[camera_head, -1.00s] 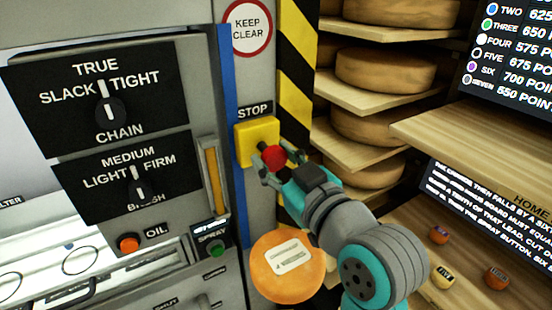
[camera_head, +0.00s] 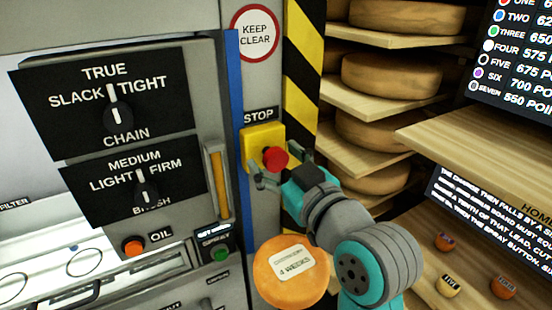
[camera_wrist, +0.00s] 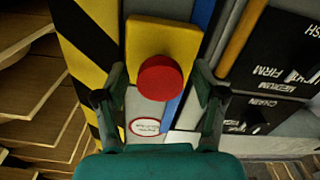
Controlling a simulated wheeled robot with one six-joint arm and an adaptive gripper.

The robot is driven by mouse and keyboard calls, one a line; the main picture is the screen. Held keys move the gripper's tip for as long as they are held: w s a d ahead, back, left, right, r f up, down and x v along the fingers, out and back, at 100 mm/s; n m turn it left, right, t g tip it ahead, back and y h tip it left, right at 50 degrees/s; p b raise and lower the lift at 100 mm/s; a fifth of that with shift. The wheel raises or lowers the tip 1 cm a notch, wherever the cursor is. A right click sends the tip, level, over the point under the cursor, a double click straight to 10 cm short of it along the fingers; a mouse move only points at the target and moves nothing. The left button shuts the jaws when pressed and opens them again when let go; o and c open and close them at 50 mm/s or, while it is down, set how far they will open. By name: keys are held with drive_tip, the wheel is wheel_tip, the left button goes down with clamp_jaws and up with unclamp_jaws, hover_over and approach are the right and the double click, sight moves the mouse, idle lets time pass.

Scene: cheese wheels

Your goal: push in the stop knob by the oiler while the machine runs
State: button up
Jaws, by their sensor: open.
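The red stop knob (camera_head: 275,159) stands out from a yellow box (camera_head: 252,139) under the STOP label. It also shows in the wrist view (camera_wrist: 160,78), nearly centred between the fingers. My gripper (camera_head: 281,166) is open, with one finger on each side of the knob and nothing held. In the wrist view my gripper's fingertips (camera_wrist: 158,94) are spread wider than the knob, with visible gaps. I cannot tell whether the palm touches the knob. An amber upright tube (camera_head: 215,182), perhaps the oiler, is on the machine left of the box.
Left are the chain dial (camera_head: 118,116), brush dial (camera_head: 146,192), orange-red OIL button (camera_head: 133,246) and green SPRAY button (camera_head: 221,254). A labelled cheese wheel (camera_head: 291,282) is below my gripper. Shelves of cheese (camera_head: 391,76) stand close on the right.

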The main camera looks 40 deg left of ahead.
drive_tip(key=v, duration=1.1)
drive_tip(key=shift+d, duration=0.3)
drive_tip(key=shift+s, duration=0.1)
drive_tip(key=w+d+f+m+t+h, duration=0.2)
drive_tip(key=d+f+m, duration=0.15)
drive_tip(key=f, duration=0.35)
drive_tip(key=w+d+f+m+t+h, duration=0.1)
drive_tip(key=w+d+f+m+t, duration=0.15)
drive_tip(key=d+f, duration=0.35)
drive_tip(key=s+d+f+m+t+h, duration=0.35)
drive_tip(key=d+f+m+h, duration=0.25)
drive_tip(key=d+f, duration=0.6)
drive_tip(key=s+d+f+m+h, duration=0.25)
drive_tip(key=s+d+f, duration=0.35)
drive_tip(key=s, duration=0.3)
drive_tip(key=s+d+f+m+h, duration=0.1)
drive_tip(key=s+d+f+h, duration=0.4)
drive_tip(key=s, duration=0.4)
drive_tip(key=s+d, duration=0.2)
drive_tip(key=s, duration=0.7)
drive_tip(key=shift+s+d+r, duration=0.25)
drive_tip(key=shift+s, duration=0.05)
